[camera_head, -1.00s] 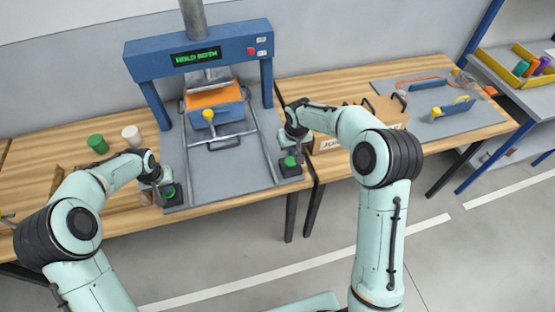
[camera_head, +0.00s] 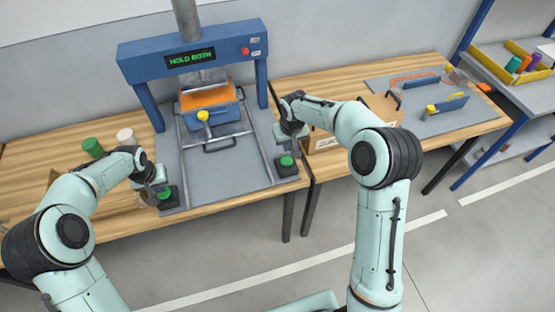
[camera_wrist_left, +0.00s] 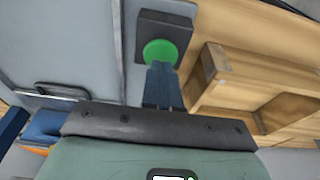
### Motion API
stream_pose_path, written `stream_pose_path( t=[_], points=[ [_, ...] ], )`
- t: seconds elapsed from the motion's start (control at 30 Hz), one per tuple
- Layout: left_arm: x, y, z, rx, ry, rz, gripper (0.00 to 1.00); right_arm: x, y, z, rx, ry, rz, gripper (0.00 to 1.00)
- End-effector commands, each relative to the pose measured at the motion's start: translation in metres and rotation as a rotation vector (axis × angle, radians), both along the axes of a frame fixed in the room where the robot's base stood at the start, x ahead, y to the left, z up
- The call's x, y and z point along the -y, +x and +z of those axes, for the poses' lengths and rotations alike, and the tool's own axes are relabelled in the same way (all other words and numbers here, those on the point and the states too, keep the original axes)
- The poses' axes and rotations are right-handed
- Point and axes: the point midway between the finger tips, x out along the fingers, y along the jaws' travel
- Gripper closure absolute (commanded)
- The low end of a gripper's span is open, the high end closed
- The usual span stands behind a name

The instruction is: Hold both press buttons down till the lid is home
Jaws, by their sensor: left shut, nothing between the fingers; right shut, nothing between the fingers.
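The left green press button (camera_head: 164,194) sits on a dark block at the front left of the press plate. My left gripper (camera_head: 158,183) is shut, with its fingertips pointing down at this button. In the left wrist view the closed fingers (camera_wrist_left: 162,82) reach the edge of the green button (camera_wrist_left: 160,52); I cannot tell if it is pressed. The right green button (camera_head: 287,161) is at the plate's front right. My right gripper (camera_head: 291,148) is shut right above it; contact is unclear. The orange lid (camera_head: 206,100) lies on a blue box (camera_head: 218,122) under the press head.
The blue press frame (camera_head: 140,61) carries a display (camera_head: 190,58) reading "HOLD BOTH". A green cylinder (camera_head: 93,148) and a white one (camera_head: 125,136) stand left of the plate.

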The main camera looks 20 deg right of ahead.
Motion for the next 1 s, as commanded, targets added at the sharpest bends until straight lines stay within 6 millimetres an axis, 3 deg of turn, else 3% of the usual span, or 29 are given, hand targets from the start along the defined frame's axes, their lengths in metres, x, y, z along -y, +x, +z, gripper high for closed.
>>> stream_pose_path(
  t=[0.5,1.0],
  points=[
    [0.001,0.001,0.043,0.005,-0.001,-0.001,1.00,0.000,0.000,0.000,0.000,0.000,0.000,1.00],
    [0.001,0.001,0.049,0.003,-0.001,-0.001,1.00,0.000,0.000,0.000,0.000,0.000,0.000,1.00]
  ],
)
